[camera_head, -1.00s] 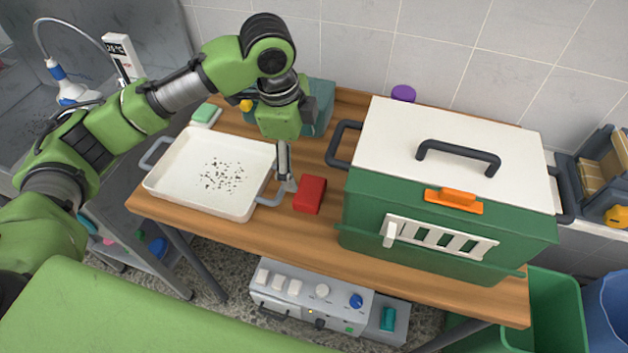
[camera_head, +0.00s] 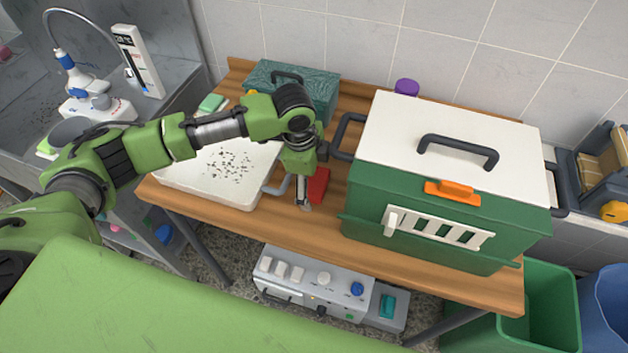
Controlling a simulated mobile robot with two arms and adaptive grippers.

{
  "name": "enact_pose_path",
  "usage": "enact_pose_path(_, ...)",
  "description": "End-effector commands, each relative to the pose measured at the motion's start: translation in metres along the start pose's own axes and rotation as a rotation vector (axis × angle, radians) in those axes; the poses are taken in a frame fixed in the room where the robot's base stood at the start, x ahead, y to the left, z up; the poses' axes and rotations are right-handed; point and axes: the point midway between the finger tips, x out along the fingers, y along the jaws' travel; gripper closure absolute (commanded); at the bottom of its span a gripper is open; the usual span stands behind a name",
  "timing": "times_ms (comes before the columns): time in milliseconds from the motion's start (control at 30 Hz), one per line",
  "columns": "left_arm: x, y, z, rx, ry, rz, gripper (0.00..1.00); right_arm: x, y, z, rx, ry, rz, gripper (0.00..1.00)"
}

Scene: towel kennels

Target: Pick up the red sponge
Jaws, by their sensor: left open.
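The red sponge (camera_head: 319,184) lies on the wooden table between the white tray and the green kennel. My left gripper (camera_head: 303,205) points down at the sponge's left front side and covers part of it. The gripper is open; the sponge still rests on the table. I cannot tell whether a finger touches it. My right gripper is not in view.
The white tray (camera_head: 199,184) with dark specks stands to the left, its handle close to my gripper. The green kennel (camera_head: 425,228) with a white lid stands close on the right. A teal box (camera_head: 318,90) stands behind. The table's front edge (camera_head: 290,234) is near.

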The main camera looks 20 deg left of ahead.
Motion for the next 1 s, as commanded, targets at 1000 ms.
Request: enact_pose_path(1000,-0.026,-0.006,0.001,-0.001,0.002,-0.005,0.46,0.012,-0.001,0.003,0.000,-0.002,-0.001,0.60)
